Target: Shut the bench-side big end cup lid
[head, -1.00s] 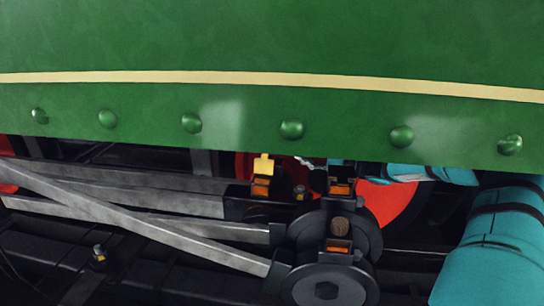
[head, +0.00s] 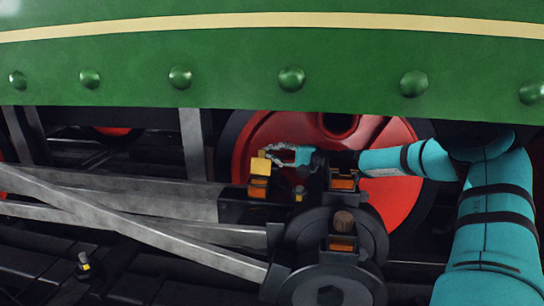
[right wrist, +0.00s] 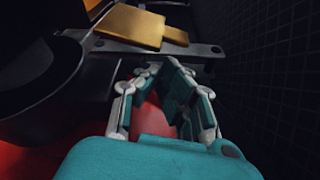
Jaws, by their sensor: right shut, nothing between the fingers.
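A yellow lid (head: 261,166) stands raised above a small cup with an orange inside (head: 258,188) on the dark rod end. In the right wrist view a yellow plate with a narrow tab (right wrist: 130,25), which looks like this lid, lies beyond the fingers. Two more cups with orange insides, an upper one (head: 343,181) and a lower one (head: 341,244), sit on the round black rod ends to the right. My right gripper (head: 272,150) is shut and empty, just right of the yellow lid; contact cannot be told. My left gripper is out of view.
A green riveted side panel (head: 230,80) overhangs the top. A red wheel (head: 400,200) is behind my right gripper. Grey rods (head: 140,225) run off left. A brown plug (head: 344,222) stands above the lower cup.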

